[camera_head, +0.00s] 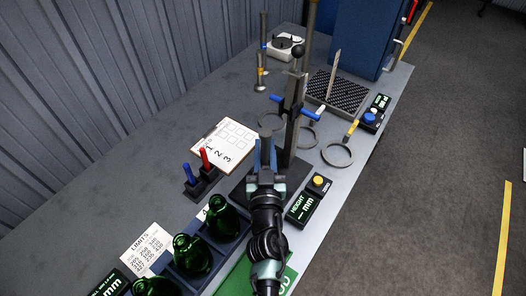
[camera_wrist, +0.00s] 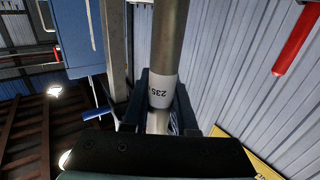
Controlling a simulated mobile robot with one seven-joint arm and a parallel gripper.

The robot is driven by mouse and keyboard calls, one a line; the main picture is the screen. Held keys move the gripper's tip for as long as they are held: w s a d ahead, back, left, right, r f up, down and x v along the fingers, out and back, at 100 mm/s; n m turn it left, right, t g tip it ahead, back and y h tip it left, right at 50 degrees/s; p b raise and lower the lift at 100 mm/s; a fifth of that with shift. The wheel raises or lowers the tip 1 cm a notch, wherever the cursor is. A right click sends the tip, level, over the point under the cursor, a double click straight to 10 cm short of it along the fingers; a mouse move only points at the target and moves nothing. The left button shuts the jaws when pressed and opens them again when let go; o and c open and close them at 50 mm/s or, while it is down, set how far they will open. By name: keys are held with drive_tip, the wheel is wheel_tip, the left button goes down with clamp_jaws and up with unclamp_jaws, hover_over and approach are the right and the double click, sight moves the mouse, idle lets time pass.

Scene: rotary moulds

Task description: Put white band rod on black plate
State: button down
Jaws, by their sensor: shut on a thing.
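The white band rod (camera_wrist: 163,91) is a grey metal rod with a white band marked 235, clear in the wrist view. My gripper (camera_wrist: 160,108) is shut on it around the band. In the head view my gripper (camera_head: 266,160) is near the tall stand, and the grey rod top (camera_head: 265,134) sticks up between its fingers. The rod's lower end is hidden by my gripper. A black plate (camera_head: 300,176) forms the base of the tall stand, partly behind my gripper. Another dark, perforated plate (camera_head: 350,96) lies farther back, with a thin upright piece on it.
The stand's column (camera_head: 293,130) with blue handles rises close to my gripper. A height readout (camera_head: 310,202) is to the right. Green bottles (camera_head: 193,254) in a blue rack are at front left. Red and blue pegs (camera_head: 204,161) and a clipboard (camera_head: 226,144) are to the left.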

drive_tip(key=shift+r, duration=0.15)
drive_tip(key=shift+s+d, duration=0.1)
drive_tip(key=shift+f, duration=0.2)
drive_tip(key=c, duration=0.7)
unclamp_jaws()
drive_tip(key=shift+r, duration=0.1)
drive_tip(key=s+p, duration=0.1)
drive_tip(key=s, duration=1.1)
